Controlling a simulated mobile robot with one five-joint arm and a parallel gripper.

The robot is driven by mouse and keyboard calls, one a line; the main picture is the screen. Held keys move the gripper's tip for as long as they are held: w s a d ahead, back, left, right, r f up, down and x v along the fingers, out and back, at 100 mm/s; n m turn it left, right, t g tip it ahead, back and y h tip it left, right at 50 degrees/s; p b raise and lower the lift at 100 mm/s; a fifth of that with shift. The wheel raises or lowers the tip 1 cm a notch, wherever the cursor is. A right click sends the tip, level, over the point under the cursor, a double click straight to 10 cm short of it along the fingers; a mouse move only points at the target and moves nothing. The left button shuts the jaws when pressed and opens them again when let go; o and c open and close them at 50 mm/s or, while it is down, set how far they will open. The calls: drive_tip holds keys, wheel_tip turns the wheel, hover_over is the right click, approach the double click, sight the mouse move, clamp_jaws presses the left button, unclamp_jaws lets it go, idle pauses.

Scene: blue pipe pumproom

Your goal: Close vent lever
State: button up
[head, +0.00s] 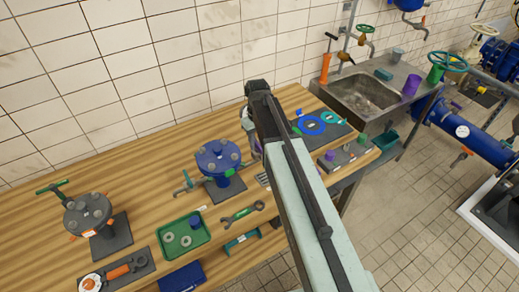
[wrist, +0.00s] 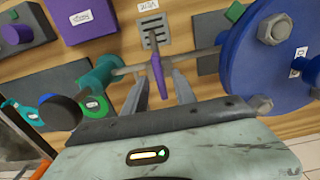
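A small purple lever (wrist: 158,74) sits on a thin grey pipe (wrist: 204,54) in the wrist view, in front of a slotted grey plate (wrist: 156,33). A white label (wrist: 148,5) beside the plate seems to read "VENT". My gripper (wrist: 158,78) is open, with one finger on each side of the lever. Gaps seem to show between lever and fingers; I cannot tell whether either touches. The pipe runs from a large blue flange (wrist: 272,62) at right to a teal fitting (wrist: 105,70) at left. In the head view my arm hides the lever and the fingertips.
The wooden bench (head: 150,190) holds a blue flanged vessel (head: 218,158), a dark flanged vessel (head: 88,212), a green tray (head: 163,244) and a wrench (head: 243,212). A sink (head: 365,92) stands behind at right. Tiled floor (head: 415,200) is open in front.

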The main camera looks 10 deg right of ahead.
drive_tip(key=shift+f, duration=0.25)
clamp_jaws()
drive_tip(key=shift+d, duration=0.15)
